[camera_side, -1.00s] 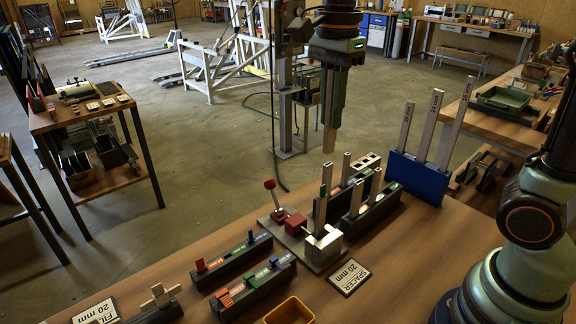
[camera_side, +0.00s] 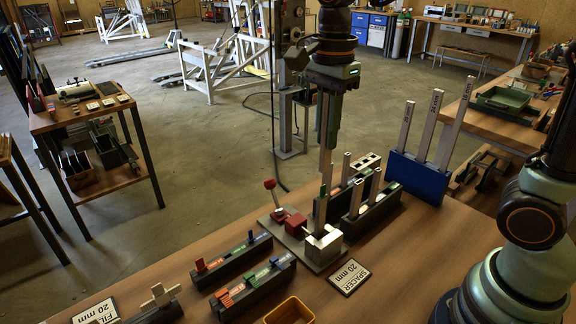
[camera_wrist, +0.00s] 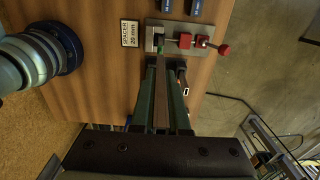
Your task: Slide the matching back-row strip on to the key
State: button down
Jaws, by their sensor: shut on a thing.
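My gripper (camera_side: 330,125) is shut on a long grey-brown strip (camera_side: 326,165) that hangs upright below the fingers in the side view. Its lower end is close to the top of a thin upright green-tipped key (camera_side: 321,205) in the clamp fixture; I cannot tell whether they touch. In the wrist view the strip (camera_wrist: 162,95) runs between the two green fingers (camera_wrist: 162,120) toward the green key tip (camera_wrist: 161,48). The clamp has a red block (camera_side: 295,224) and a steel block (camera_side: 324,244).
A dark rack (camera_side: 372,212) with several upright pieces stands right of the clamp. A blue holder (camera_side: 418,178) with three tall strips is behind it. Low dark racks (camera_side: 232,259), a yellow bin (camera_side: 290,311) and a spacer card (camera_side: 349,277) lie nearer.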

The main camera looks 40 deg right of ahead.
aim_at(326, 159)
jog(key=shift+f, duration=1.05)
jog(key=shift+f, duration=1.85)
dwell(0.5)
jog(key=c, duration=0.8)
grip_release()
jog(key=shift+c, duration=0.2)
jog(key=shift+r, duration=0.1)
notch_tip(326, 159, up, 12)
